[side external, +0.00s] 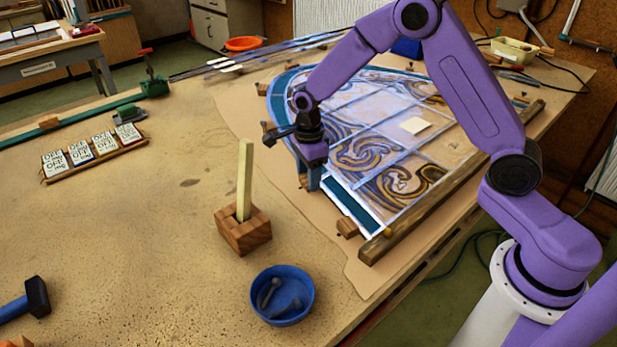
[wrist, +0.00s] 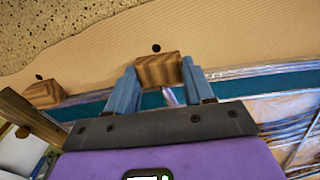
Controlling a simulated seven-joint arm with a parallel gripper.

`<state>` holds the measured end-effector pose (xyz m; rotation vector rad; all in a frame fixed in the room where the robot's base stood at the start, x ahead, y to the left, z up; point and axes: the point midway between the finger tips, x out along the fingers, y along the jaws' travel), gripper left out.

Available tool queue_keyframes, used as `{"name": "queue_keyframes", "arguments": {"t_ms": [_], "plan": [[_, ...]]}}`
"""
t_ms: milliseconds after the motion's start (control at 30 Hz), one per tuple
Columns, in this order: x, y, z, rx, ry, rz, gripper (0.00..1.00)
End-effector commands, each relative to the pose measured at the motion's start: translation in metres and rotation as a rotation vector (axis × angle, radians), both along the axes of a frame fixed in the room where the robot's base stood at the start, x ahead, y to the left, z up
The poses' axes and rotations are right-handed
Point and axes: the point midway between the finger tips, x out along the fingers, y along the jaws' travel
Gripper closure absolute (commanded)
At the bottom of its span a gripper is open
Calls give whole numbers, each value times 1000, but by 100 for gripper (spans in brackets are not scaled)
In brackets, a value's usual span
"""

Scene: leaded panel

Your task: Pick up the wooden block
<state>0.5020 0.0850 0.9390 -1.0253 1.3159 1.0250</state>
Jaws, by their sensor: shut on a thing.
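A small wooden block (wrist: 158,68) with striped grain sits between the two blue fingers of my gripper (wrist: 161,82) in the wrist view. The fingers are shut on its sides, and its far end sticks out past them. In the side view my gripper (side external: 313,178) points down at the near left edge of the leaded panel (side external: 400,160). Only a small brown bit of the block shows there, beside the fingers. I cannot tell whether the block touches the paper under it.
Other small wooden blocks (side external: 347,228) stand along the panel's edge. A dark wooden bar (side external: 450,185) lines its right side. A wooden holder with an upright stick (side external: 243,232) and a blue bowl (side external: 283,296) stand nearby.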

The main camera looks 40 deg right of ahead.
Motion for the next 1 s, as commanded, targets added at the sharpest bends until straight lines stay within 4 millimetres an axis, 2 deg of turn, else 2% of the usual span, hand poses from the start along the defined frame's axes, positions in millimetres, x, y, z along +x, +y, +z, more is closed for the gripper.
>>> {"name": "queue_keyframes", "arguments": {"t_ms": [167,367,733,1000], "plan": [[1,1,9,0,-2,0,77],[-2,0,35,1,-3,0,77],[-51,-8,93,2,-6,1,77],[-100,-17,113,1,-2,0,77]]}}
